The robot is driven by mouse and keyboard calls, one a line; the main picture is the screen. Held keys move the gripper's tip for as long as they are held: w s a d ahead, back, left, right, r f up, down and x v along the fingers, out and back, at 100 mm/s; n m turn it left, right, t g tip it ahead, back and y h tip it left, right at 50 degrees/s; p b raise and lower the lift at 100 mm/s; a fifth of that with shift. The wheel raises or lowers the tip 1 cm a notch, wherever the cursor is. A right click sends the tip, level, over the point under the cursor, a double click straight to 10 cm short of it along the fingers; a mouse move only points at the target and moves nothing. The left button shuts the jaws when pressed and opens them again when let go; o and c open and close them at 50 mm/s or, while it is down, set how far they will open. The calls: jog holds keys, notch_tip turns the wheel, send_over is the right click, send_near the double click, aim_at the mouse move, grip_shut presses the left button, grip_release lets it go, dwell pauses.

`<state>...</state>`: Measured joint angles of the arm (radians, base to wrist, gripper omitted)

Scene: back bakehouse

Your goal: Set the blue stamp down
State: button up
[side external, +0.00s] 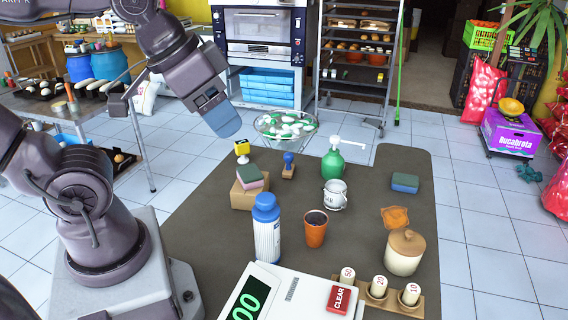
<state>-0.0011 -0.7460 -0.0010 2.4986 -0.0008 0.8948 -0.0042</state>
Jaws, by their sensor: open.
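The blue stamp (288,160) stands upright on the dark table mat, with a round blue knob on top and a small wooden base. It is near the back of the table, right of the cardboard box. My gripper (223,122) is in the air up and to the left of the stamp, clear of it. Its blue end points down, and nothing shows held in it. The gap between the fingers is hard to make out from this side.
Near the stamp are a yellow-topped item (242,148), a cardboard box (246,199) with a sponge, a wire bowl (266,132), a green pump bottle (332,165) and a white mug (335,197). A blue-capped bottle (266,230) and brown cup (315,232) stand nearer. The right-hand mat has bare room.

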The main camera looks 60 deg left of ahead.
jog(key=w+r+n+t, duration=0.1)
jog(key=w+n+t, duration=0.3)
jog(key=w, duration=0.9)
jog(key=w+a+f+n+t+y, duration=0.2)
jog(key=w+a+f+n+t, duration=0.1)
jog(key=w+n, duration=0.65)
jog(key=w+a+f+n+t+y, duration=0.1)
jog(key=w+a+f+n+t, duration=0.2)
jog(key=w+n, duration=0.65)
jog(key=n+g+y, duration=1.3)
jog(key=n+y, duration=0.2)
jog(key=n, duration=1.1)
send_over(290, 159)
jog(key=d, duration=0.3)
notch_tip(290, 159, down, 21)
jog(key=shift+t, duration=0.3)
jog(key=f, duration=0.5)
jog(key=shift+s+a+f, duration=0.15)
jog(key=shift+s+a, duration=0.05)
jog(key=shift+s, duration=0.05)
jog(key=shift+w+a+f, duration=0.1)
jog(key=shift+w+a, duration=0.1)
jog(key=shift+a, duration=0.9)
jog(key=shift+w+a, duration=0.1)
jog(key=shift+a, duration=0.35)
jog(key=c, duration=1.1)
